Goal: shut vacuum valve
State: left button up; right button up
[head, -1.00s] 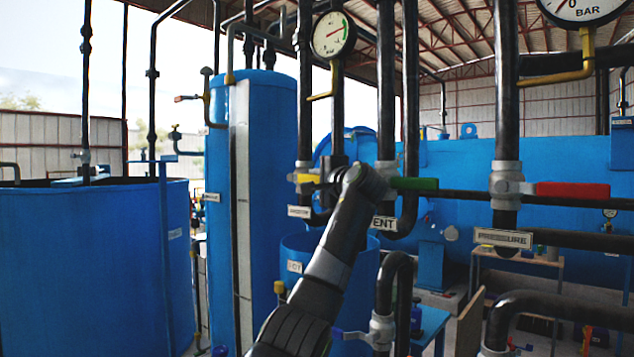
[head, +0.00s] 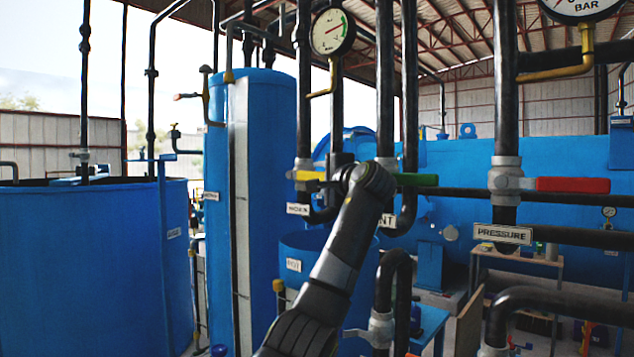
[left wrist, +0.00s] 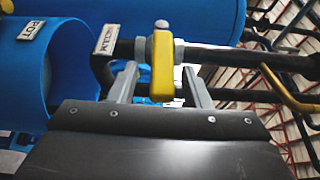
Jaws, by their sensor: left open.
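The vacuum valve's yellow handle (head: 308,175) sits on a vertical black pipe left of centre in the head view, above a small white label (head: 298,209). It lies crosswise to the pipe, and my arm hides its right part. In the left wrist view the handle (left wrist: 162,70) hangs from a grey valve body, next to a label (left wrist: 107,40) whose text ends in "UM". My left gripper (left wrist: 160,80) is open, one finger on each side of the handle, with a visible gap at each side. In the head view my wrist mostly hides the gripper. My right gripper is not in view.
A green handle (head: 415,180) is just right of my wrist, and a red handle (head: 572,185) above the PRESSURE label (head: 502,234) is farther right. Vertical black pipes and a gauge (head: 332,32) stand close around. A blue pot (head: 295,275) is below.

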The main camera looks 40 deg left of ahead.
pick_arm(q)
jog(key=b+v, duration=0.3)
jog(key=v, duration=1.2)
jog(key=shift+a+f, duration=0.1)
